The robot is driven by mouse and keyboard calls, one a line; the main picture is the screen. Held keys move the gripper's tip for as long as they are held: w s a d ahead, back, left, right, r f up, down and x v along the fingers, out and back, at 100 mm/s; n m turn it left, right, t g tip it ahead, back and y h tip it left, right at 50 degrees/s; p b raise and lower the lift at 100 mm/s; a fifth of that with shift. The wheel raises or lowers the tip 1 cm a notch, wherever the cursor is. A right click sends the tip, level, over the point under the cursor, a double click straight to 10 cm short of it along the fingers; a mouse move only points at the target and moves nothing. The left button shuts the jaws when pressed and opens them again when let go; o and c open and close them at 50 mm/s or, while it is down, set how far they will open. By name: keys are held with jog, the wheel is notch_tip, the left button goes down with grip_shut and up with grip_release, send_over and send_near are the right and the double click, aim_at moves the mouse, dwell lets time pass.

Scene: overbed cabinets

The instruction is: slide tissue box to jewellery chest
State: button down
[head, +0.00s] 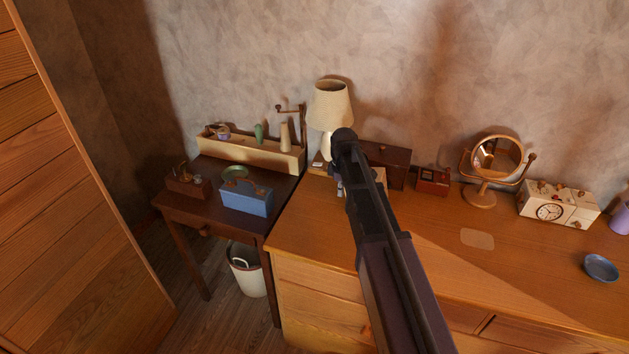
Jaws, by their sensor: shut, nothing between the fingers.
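A dark brown wooden chest (397,166), which looks like the jewellery chest, stands against the wall on the dresser, and my arm hides its left part. A small pale box-like thing (380,175) shows just right of my arm, in front of the chest. It may be the tissue box, but most of it is hidden and I cannot tell whether it touches the chest. My gripper (339,188) is shut and empty, low at the left of my wrist. It is near the pale thing, and whether they touch is hidden.
A lamp (330,108) stands behind my wrist. Right of the chest are a small red box (433,181), a round mirror (497,160), a clock (550,212) and a blue bowl (601,267). A flat beige patch (477,238) lies on the dresser's otherwise clear front (440,225).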

jog(key=shift+w+d+f, duration=0.15)
jog(key=shift+d+f, duration=0.1)
jog(key=shift+d, duration=0.05)
jog(key=shift+w+a+r, duration=0.1)
jog(key=shift+w+r, duration=0.05)
jog(key=w+a+p, duration=0.1)
jog(key=p, duration=0.2)
jog(key=shift+w+a+r, duration=0.25)
jog(key=shift+w+a, duration=0.1)
jog(key=shift+w, duration=0.05)
jog(key=shift+s+a+r+p, duration=0.15)
jog(key=shift+a+r+p, duration=0.25)
jog(key=shift+r+p, duration=0.25)
jog(key=shift+w+a+r+p, duration=0.2)
jog(key=shift+a+r+p, duration=0.45)
jog(key=shift+r, duration=0.15)
